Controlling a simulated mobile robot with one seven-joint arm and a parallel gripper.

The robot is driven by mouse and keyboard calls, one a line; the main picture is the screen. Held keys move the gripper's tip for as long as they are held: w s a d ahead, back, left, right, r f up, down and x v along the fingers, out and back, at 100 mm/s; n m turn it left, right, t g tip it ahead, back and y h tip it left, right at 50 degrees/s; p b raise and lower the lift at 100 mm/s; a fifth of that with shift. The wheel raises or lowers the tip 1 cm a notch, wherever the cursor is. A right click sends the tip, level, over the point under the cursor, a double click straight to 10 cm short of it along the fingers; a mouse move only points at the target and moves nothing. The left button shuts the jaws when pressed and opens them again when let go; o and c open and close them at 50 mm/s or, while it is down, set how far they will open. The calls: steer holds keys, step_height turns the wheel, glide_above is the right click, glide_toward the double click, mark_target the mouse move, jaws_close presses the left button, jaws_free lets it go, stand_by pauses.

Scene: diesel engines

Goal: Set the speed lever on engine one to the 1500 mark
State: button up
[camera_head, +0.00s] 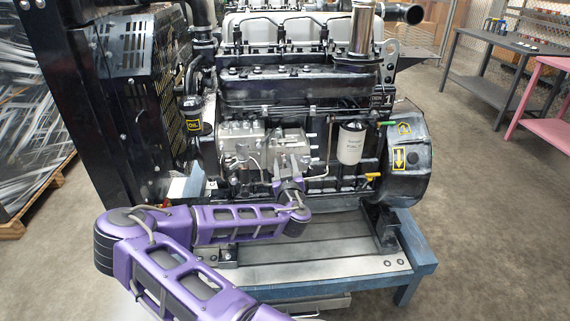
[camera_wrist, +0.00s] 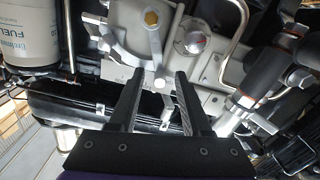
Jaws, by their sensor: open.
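The engine (camera_head: 290,85) stands on a blue-framed stand with my purple arm reaching to the silver injection pump (camera_head: 250,145) on its side. In the wrist view, a slim metal lever (camera_wrist: 154,50), which looks like the speed lever, comes down from the pump housing (camera_wrist: 122,35). Its rounded end lies in the picture between the two fingers of my gripper (camera_wrist: 157,74). My gripper is open, with a gap on both sides of the lever. A pale plate beside the lever is partly hidden by a finger; I cannot read any 1500 mark.
A white fuel filter (camera_head: 351,143) is right of the pump in the head view and at left in the wrist view (camera_wrist: 30,40). Metal pipes and fittings (camera_wrist: 250,85) crowd the wrist view's right. The stand's bed (camera_head: 340,265) lies below. A grey workbench (camera_head: 500,45) is behind.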

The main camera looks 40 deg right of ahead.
jaws_close()
steer(key=shift+a+f, duration=0.1)
stand_by(1.2)
